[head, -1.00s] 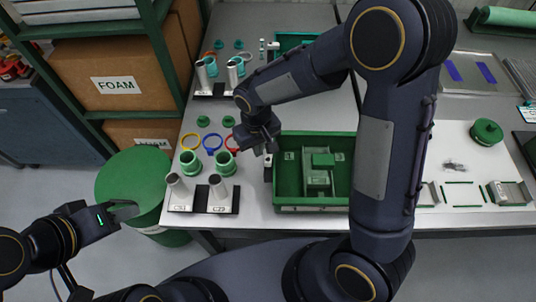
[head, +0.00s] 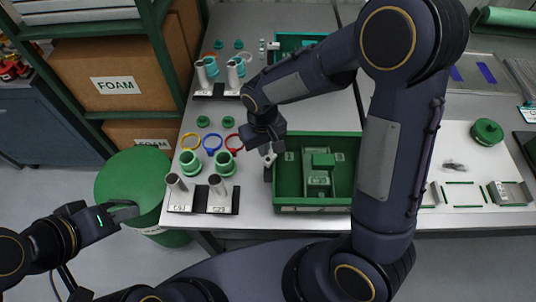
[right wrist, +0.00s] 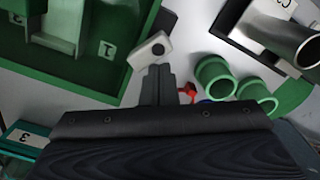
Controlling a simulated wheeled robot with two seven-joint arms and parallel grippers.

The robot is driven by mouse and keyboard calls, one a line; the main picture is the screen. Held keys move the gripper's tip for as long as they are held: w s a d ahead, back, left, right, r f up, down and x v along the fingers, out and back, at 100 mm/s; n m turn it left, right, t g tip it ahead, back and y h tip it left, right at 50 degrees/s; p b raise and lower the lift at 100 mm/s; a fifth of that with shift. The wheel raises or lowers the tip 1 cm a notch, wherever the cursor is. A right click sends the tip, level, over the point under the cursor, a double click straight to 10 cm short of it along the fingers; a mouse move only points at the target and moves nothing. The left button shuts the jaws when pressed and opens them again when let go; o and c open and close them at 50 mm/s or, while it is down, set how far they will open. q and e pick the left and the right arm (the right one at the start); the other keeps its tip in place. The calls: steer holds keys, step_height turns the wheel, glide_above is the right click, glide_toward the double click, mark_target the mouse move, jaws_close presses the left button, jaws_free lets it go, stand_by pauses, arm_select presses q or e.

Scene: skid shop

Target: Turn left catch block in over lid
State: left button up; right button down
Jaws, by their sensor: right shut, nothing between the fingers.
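The left catch block (right wrist: 149,49) is a small pale block with a dark round hole, set slantwise at the wall of the green bin (right wrist: 74,83) in the right wrist view. Its one end reaches the bin's rim; I cannot tell how far over. In the head view the block (head: 269,157) shows at the left side of the bin (head: 314,202). My right gripper (right wrist: 158,72) is shut and empty, its fingertips close beside the block; I cannot tell if they touch. It also shows in the head view (head: 270,146). My left gripper (head: 126,211) hangs away at the left, its opening unclear. I cannot make out a separate lid.
Left of the bin stand green cups (head: 225,163), coloured rings (head: 213,142) and metal posts on a dark base (head: 198,210). A green drum (head: 130,180) is below my left gripper. A green spool (head: 487,132) lies on the right table.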

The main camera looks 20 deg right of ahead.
steer(key=shift+s+d, duration=0.35)
steer(key=shift+d, duration=0.3)
stand_by(0.7)
steer(key=shift+s+d, duration=0.15)
steer(key=shift+s, duration=0.1)
stand_by(0.3)
steer(key=shift+w+r+p, duration=0.1)
steer(key=shift+r+p, duration=2.35)
steer(key=shift+r, duration=1.05)
